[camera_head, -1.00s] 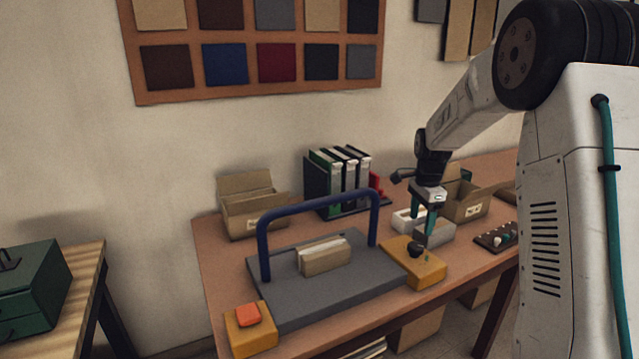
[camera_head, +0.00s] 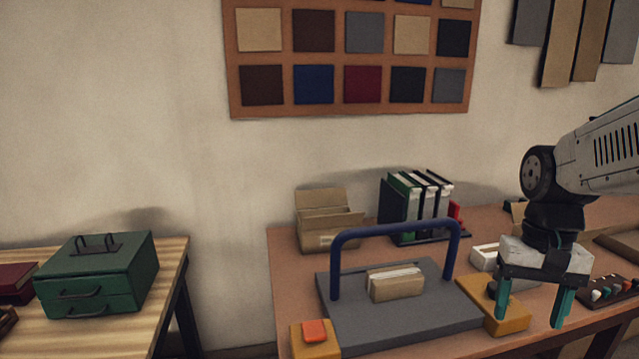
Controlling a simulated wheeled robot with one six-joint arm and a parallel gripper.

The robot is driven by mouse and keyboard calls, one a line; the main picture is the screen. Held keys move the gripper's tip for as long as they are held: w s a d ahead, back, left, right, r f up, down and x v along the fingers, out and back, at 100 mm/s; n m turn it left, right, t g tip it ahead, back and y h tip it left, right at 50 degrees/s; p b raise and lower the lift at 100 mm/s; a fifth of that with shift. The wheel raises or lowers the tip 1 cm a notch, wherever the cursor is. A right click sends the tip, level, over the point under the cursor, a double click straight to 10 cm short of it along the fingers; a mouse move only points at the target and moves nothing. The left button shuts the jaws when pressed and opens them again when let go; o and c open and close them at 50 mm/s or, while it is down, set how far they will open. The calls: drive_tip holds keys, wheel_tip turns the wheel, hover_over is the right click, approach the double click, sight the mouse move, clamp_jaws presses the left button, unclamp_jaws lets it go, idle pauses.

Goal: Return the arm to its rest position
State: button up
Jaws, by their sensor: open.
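My gripper (camera_head: 533,312) hangs at the right of the head view with its two teal fingers pointing down and apart. Nothing is between them. It appears in front of the right part of the brown table (camera_head: 290,290), overlapping the yellow block with the black knob (camera_head: 497,309) in the picture. My arm comes in from the right edge, its forearm (camera_head: 600,155) roughly level. How high the fingers are above the table I cannot tell.
A grey board (camera_head: 400,325) with a blue arch (camera_head: 395,228) holds a tan block (camera_head: 395,284). Behind stand a cardboard box (camera_head: 328,222) and several binders (camera_head: 412,205). Left, a green case (camera_head: 98,272) sits on a wooden table.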

drive_tip(key=s+a+r+n+t, duration=0.1)
drive_tip(key=s+a+n, duration=0.1)
drive_tip(key=s, duration=0.4)
drive_tip(key=s+a+r+n+t, duration=0.1)
drive_tip(key=s+a+r, duration=0.1)
drive_tip(key=s, duration=0.4)
drive_tip(key=shift+s+a+n+t, duration=0.2)
drive_tip(key=shift+a+n+t, duration=0.2)
drive_tip(key=shift+a, duration=0.35)
